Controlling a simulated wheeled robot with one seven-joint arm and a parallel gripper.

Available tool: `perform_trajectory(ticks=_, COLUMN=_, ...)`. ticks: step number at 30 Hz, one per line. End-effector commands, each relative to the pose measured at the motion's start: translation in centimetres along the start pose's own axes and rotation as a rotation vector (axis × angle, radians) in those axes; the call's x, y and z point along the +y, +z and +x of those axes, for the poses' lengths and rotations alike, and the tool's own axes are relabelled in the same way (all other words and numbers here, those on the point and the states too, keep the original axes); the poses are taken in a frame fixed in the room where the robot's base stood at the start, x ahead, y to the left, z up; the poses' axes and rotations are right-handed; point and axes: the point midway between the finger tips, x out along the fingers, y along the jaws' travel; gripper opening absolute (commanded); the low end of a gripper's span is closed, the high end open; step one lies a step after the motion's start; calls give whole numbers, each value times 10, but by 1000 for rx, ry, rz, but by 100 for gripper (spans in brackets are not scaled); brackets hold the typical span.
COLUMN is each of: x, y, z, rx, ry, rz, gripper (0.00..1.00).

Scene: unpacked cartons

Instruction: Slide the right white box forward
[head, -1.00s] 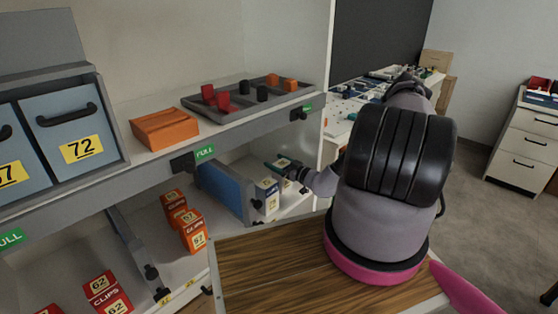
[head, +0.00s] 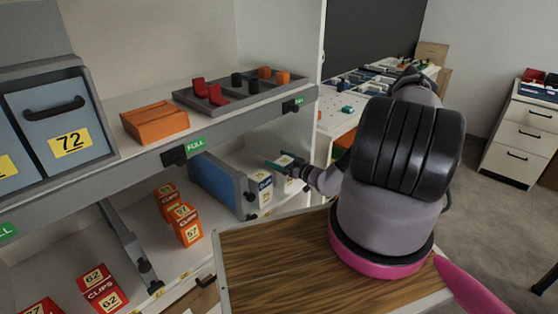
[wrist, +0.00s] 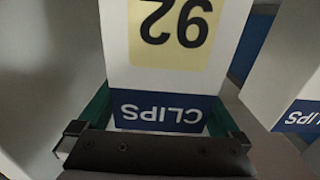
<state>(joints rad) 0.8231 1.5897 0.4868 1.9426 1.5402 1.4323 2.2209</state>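The right white box (head: 288,161) stands on the lower shelf, with a yellow label on top and a blue band. In the wrist view, this white box (wrist: 117,60) shows an upside-down "92" and a blue "CLIPS" face. My gripper (head: 283,163) reaches in from the right, and its green fingers lie along both sides of the box. In the wrist view, my gripper (wrist: 158,112) appears shut on the box at its blue end. The left white box (head: 261,186) stands close by and also shows in the wrist view (wrist: 285,65).
The upper shelf edge with a green label (head: 195,145) hangs above. A wood-topped surface (head: 275,260) lies in front.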

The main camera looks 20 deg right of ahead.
Motion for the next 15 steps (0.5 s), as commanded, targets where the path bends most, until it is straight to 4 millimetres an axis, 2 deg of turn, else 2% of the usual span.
perform_trajectory(ticks=5, x=0, y=0, z=-1, rx=0, ry=0, rz=0, gripper=100)
perform_trajectory(ticks=8, x=1, y=0, z=-8, rx=-1, ry=1, rz=0, gripper=100)
perform_trajectory(ticks=15, x=1, y=0, z=-53, rx=-2, ry=3, rz=1, gripper=100)
